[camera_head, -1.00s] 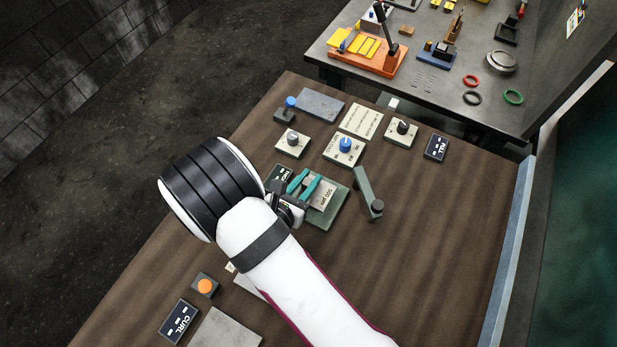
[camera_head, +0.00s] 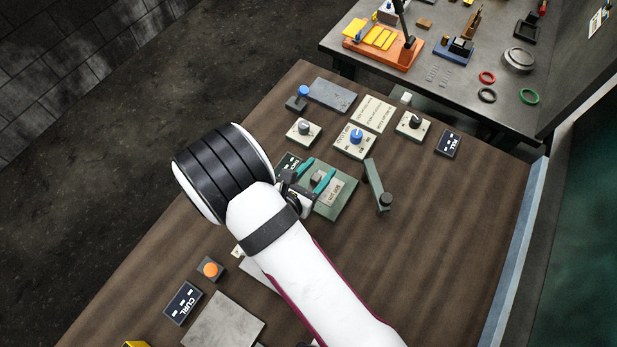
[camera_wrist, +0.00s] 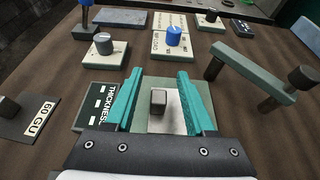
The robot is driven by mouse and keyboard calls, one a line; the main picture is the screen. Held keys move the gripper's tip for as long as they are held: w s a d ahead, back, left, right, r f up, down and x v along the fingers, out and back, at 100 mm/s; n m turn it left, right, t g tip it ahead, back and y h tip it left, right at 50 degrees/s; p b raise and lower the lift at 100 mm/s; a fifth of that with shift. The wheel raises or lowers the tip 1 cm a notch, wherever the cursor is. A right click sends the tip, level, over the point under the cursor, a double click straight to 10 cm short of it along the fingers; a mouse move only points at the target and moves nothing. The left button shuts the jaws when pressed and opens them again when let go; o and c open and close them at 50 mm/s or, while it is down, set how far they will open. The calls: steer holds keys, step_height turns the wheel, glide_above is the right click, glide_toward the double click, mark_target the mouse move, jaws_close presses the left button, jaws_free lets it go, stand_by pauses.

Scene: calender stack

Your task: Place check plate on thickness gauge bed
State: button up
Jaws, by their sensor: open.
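The check plate, a pale printed plate (camera_head: 332,192) with a small grey block handle (camera_wrist: 158,98), lies flat on the green thickness gauge bed (camera_head: 346,204). The bed also shows in the wrist view (camera_wrist: 150,83). My gripper (camera_head: 315,176) is open, with its teal fingers (camera_wrist: 154,90) on either side of the handle and gaps between. The near part of the plate is hidden by the gripper body. A dark THICKNESS label (camera_wrist: 103,103) lies left of the bed. The gauge's swing arm (camera_head: 375,180) with a dark knob stands right of the bed, turned clear of it.
A blue-knob panel (camera_head: 354,140) and other knob panels stand beyond the bed. A 60 GU plate (camera_wrist: 25,120) lies at left in the wrist view. An orange button (camera_head: 210,269) and a grey plate (camera_head: 224,321) are nearer. The right side of the brown table is clear.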

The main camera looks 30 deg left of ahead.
steer(key=r+v, duration=0.1)
steer(key=v, duration=1.1)
steer(key=w+d+r+m+g+h, duration=0.3)
steer(key=d+r+m+g+h, duration=0.1)
steer(key=d+m, duration=0.45)
steer(key=w+d+r+m+g+h, duration=0.25)
steer(key=d+r+m+h, duration=0.2)
steer(key=d+m, duration=0.45)
steer(key=s+d+r+m+g+y, duration=0.2)
steer(key=s+d+m+g+y, duration=0.1)
steer(key=s+d+m+g, duration=0.75)
steer(key=a+r+m+t+y, duration=0.1)
steer(key=m+y, duration=0.1)
steer(key=m, duration=0.2)
steer(key=a+r+m+t+y, duration=0.1)
steer(key=m+y, duration=0.2)
steer(key=m, duration=0.2)
steer(key=a+r+m+t+y, duration=0.1)
steer(key=m+y, duration=0.1)
steer(key=m, duration=0.2)
steer(key=shift+s+m, duration=0.3)
